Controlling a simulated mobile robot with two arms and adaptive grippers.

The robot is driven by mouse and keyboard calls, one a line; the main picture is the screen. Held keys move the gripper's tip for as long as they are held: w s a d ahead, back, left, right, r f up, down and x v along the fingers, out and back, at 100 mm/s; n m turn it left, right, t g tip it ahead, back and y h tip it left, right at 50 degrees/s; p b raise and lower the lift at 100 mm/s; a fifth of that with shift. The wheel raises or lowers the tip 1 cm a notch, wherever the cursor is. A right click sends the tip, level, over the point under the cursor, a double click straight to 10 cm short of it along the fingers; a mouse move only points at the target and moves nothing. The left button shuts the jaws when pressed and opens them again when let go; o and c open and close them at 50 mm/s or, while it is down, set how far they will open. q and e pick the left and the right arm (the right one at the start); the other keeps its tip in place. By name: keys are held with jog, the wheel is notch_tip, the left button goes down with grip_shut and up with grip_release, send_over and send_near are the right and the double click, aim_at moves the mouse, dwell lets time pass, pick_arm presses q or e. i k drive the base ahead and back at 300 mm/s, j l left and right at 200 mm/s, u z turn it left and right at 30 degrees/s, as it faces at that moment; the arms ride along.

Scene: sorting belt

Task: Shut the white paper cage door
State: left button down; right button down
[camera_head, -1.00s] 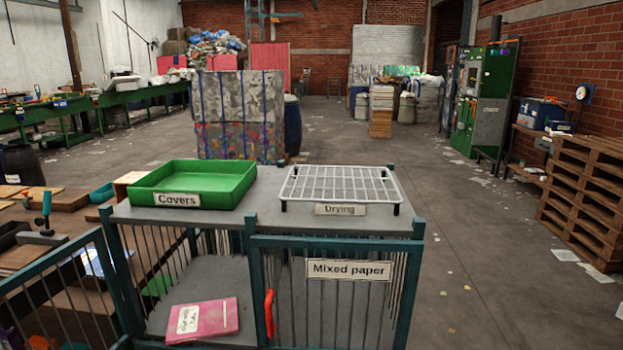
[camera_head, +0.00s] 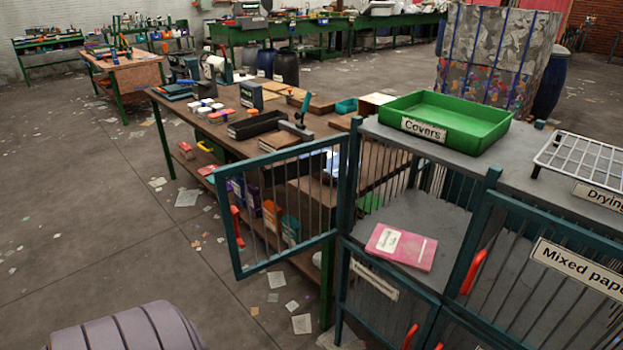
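A barred cage door (camera_head: 283,153) with a teal frame stands wide open, swung out to the left from the cage's corner post. Its red handle (camera_head: 237,226) is near the free left edge. I see no readable label on this door. The cage compartment (camera_head: 425,212) beside it is open at the front, and a pink booklet (camera_head: 402,248) with a white label lies inside. The door marked "Mixed paper" (camera_head: 580,268) to its right is shut and has a red handle (camera_head: 473,271). Neither of my grippers is in view.
A green "Covers" tray (camera_head: 436,140) and a white drying rack (camera_head: 585,163) stand on the cage top. A wooden workbench (camera_head: 218,128) with boxes and tools is behind the open door. The floor (camera_head: 120,235) at left is clear except for paper scraps.

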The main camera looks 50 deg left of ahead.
aim_at(274, 177)
jog(key=j+z, duration=0.35)
jog(key=j, duration=0.2)
jog(key=j+z, duration=0.4)
jog(key=j, duration=0.65)
jog(key=k+j, duration=0.15)
jog(key=j, duration=0.3)
jog(key=j+z, duration=0.1)
jog(key=j, duration=0.35)
jog(key=k+j, duration=0.15)
jog(key=j, duration=0.25)
jog(key=k+j, duration=0.1)
jog(key=j, duration=0.35)
jog(key=j+z, duration=0.1)
jog(key=j, duration=0.35)
jog(key=k, duration=0.05)
